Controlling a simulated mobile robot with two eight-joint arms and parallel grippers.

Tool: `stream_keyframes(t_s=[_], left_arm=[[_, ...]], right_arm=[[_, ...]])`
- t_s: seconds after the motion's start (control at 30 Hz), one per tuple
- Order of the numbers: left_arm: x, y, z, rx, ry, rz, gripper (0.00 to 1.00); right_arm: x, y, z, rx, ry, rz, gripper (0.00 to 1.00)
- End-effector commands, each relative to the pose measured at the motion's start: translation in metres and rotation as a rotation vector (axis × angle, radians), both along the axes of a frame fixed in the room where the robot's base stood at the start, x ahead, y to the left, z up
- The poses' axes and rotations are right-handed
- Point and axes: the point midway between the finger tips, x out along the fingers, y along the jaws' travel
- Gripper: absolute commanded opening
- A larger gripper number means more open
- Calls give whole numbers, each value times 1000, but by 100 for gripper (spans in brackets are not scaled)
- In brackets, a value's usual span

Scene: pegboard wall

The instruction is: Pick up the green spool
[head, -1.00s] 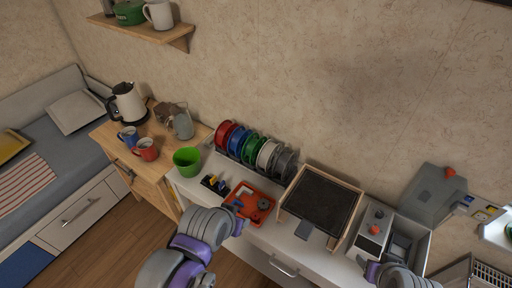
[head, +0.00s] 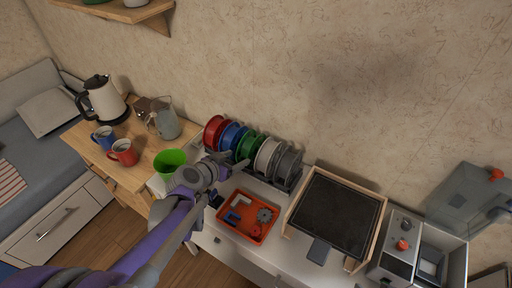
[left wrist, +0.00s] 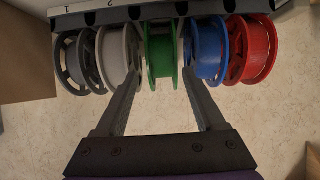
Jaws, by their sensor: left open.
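The green spool (head: 250,147) stands in a rack between the blue spool (head: 232,136) and the white spool (head: 268,155). My left gripper (head: 235,161) is open and reaches toward the rack, its fingers in front of the green spool. In the left wrist view, the green spool (left wrist: 160,60) shows between the two open fingers of my left gripper (left wrist: 161,72), with visible gaps to either side. The blue (left wrist: 203,50) and white (left wrist: 118,55) spools lie close beside the fingers. My right gripper is not in view.
A red spool (head: 215,131) and a grey spool (head: 288,166) fill the rack's ends. An orange tray (head: 231,230) of small parts lies in front. A green cup (head: 170,162) stands left, and a black-topped wooden-framed box (head: 333,215) stands right.

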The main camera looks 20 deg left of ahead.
Motion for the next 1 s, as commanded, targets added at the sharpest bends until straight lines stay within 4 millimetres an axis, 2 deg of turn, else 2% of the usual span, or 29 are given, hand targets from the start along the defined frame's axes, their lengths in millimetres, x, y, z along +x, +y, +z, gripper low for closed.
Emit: stream_keyframes(t_s=[0.07, 0.3, 0.57, 0.8, 1.0], left_arm=[[7, 5, -4, 6, -14, 5, 71], [40, 0, -20, 6, -16, 2, 71], [60, -3, -27, 6, -16, 2, 71], [94, -8, -36, 6, -15, 2, 71], [103, -9, -41, 6, -15, 4, 71]], right_arm=[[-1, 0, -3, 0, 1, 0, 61], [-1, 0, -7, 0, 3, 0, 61], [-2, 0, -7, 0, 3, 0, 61], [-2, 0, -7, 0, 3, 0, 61], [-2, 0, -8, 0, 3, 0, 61]])
